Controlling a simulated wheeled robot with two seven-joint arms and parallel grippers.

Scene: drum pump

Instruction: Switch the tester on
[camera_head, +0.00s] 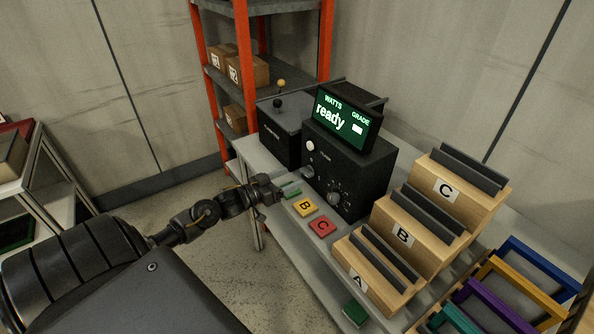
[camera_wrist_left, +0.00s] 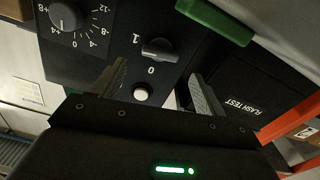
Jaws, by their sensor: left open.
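The tester (camera_head: 350,165) is a black box on the bench with a lit screen (camera_head: 343,121) reading "WATTS ready GRADE". Its front has a white round button (camera_head: 310,146), a rotary switch (camera_head: 308,172) and a lower dial (camera_head: 333,198). In the left wrist view the rotary switch (camera_wrist_left: 160,50) is marked 1 and 0; I cannot tell which mark it points to. The white button (camera_wrist_left: 141,93) shows between the fingers. My left gripper (camera_head: 279,188) is open and empty just in front of the panel; it also shows in the left wrist view (camera_wrist_left: 160,88). My right gripper is not in view.
A black box (camera_head: 280,140), marked "FLASH TEST" in the wrist view (camera_wrist_left: 246,106), stands beside the tester. Yellow B (camera_head: 305,207) and red C (camera_head: 322,226) plates lie in front, with a green piece (camera_head: 291,189) partly behind my gripper. Stepped wooden racks (camera_head: 440,205) stand right.

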